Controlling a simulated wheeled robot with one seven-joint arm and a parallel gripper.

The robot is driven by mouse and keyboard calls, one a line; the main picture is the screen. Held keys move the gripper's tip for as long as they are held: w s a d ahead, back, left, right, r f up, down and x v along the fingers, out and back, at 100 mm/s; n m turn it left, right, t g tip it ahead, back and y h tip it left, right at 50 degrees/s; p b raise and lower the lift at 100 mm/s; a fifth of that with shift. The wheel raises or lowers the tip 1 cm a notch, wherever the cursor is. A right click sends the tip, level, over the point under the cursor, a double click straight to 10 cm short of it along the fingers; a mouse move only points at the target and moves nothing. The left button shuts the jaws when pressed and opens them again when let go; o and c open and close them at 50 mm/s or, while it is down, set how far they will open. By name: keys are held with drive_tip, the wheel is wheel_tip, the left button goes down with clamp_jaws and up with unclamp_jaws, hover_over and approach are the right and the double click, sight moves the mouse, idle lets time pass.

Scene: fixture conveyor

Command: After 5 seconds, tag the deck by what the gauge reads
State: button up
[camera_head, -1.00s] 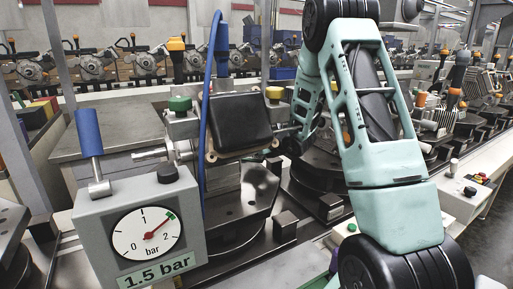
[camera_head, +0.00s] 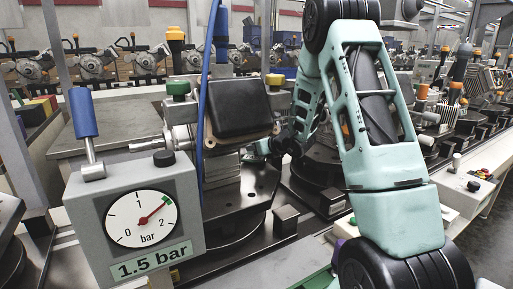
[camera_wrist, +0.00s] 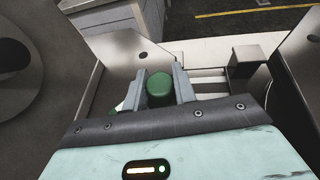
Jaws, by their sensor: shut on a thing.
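The gauge (camera_head: 141,219) is a white dial on a grey box at the lower left. Its red needle points up and right, at the green mark between 1 and 2. A label (camera_head: 152,261) below reads "1.5 bar". My gripper (camera_wrist: 160,92) is shut on a green round-topped piece (camera_wrist: 160,88), held between its two grey fingers. A dark metal deck (camera_head: 240,190) lies below that box. The lower part of the held piece is hidden.
A blue-handled lever (camera_head: 83,113) stands on the gauge box. A blue hose (camera_head: 206,80) runs up in front of the fixture. A green knob (camera_head: 178,87) and an orange knob (camera_head: 275,80) flank the black box (camera_head: 240,105). More fixtures line the conveyor behind.

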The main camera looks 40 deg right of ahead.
drive_tip(key=shift+f+b, duration=0.45)
drive_tip(key=shift+b, duration=0.1)
drive_tip(key=o, duration=1)
drive_tip(key=v, duration=1.7)
drive_tip(key=shift+s+r+b, duration=0.15)
drive_tip(key=shift+s+b, duration=0.05)
drive_tip(key=shift+b, duration=0.15)
